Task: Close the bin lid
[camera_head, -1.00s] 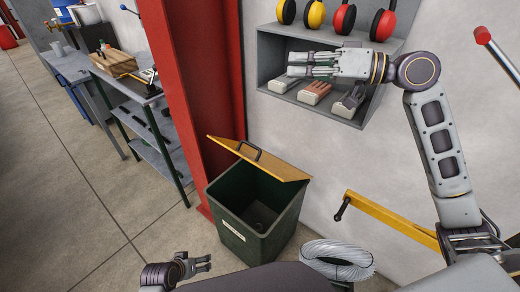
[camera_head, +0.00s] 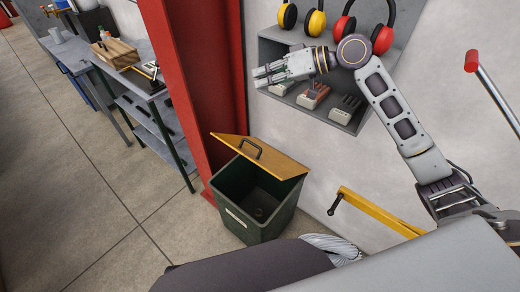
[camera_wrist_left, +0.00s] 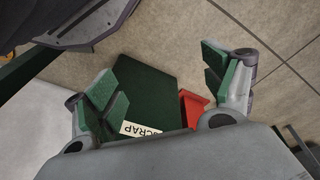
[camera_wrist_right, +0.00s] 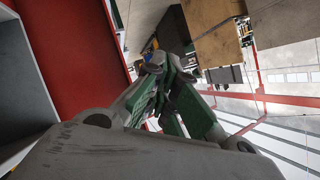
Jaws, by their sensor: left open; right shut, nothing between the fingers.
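A dark green bin (camera_head: 258,205) stands on the floor against the wall and a red column. Its yellow lid (camera_head: 262,156) with a dark handle stands open, tilted up at the back, and the inside of the bin shows. My right gripper (camera_head: 262,78) is shut and empty, high in front of the wall shelf, above and behind the bin; it also shows in the right wrist view (camera_wrist_right: 168,85). My left gripper (camera_wrist_left: 165,85) is open and empty in the left wrist view, facing the bin's green front with its SCRAP label (camera_wrist_left: 140,129). The head view does not show the left gripper.
A workbench stands further left; the floor between is clear.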

